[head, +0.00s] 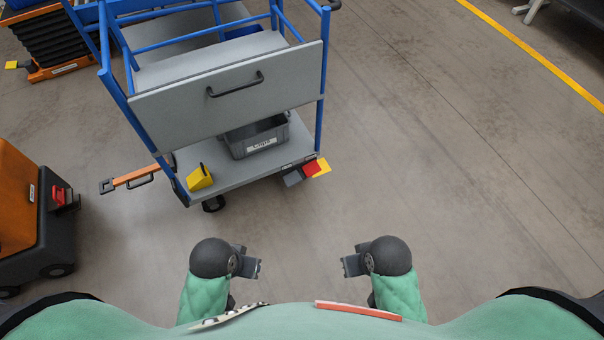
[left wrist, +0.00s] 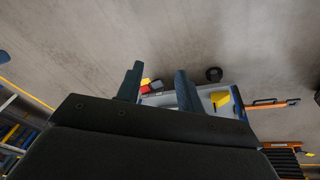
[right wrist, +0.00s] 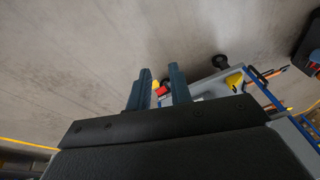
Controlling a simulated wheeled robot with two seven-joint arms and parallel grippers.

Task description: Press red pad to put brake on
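The red pad (head: 311,168) sits at the lower right corner of a blue-framed grey cart (head: 225,96), low near the floor. A yellow piece (head: 322,167) lies beside it on the right and a grey pad (head: 292,177) on the left. The red pad also shows small in the left wrist view (left wrist: 145,82) and in the right wrist view (right wrist: 161,91). My left gripper (head: 258,268) and right gripper (head: 344,266) are in front of my body, short of the cart. Both are empty, with fingers apart in the wrist views.
A grey bin (head: 255,136) and a yellow wedge (head: 199,178) are on the cart's lower shelf. An orange tow bar (head: 135,176) sticks out left, near an orange and black vehicle (head: 35,215). The floor right of the cart is clear.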

